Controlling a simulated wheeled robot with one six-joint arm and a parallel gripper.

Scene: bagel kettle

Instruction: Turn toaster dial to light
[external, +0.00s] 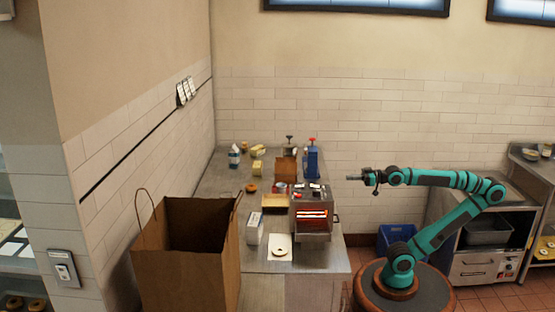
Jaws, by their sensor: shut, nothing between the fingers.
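The toaster (311,225) stands on the right part of the metal counter, with an orange-red glow in its front opening. Its dial is too small to make out in the external view. My gripper (352,178) is shut and empty. It is held in the air to the right of the toaster and above its height, pointing left. A visible gap lies between my gripper and the toaster in the picture.
A large open paper bag (182,262) stands at the front left. A bagel lies on white paper (278,256) beside the toaster. A blue dispenser (312,161) stands behind it. A blue bin (396,237) is on the floor at right.

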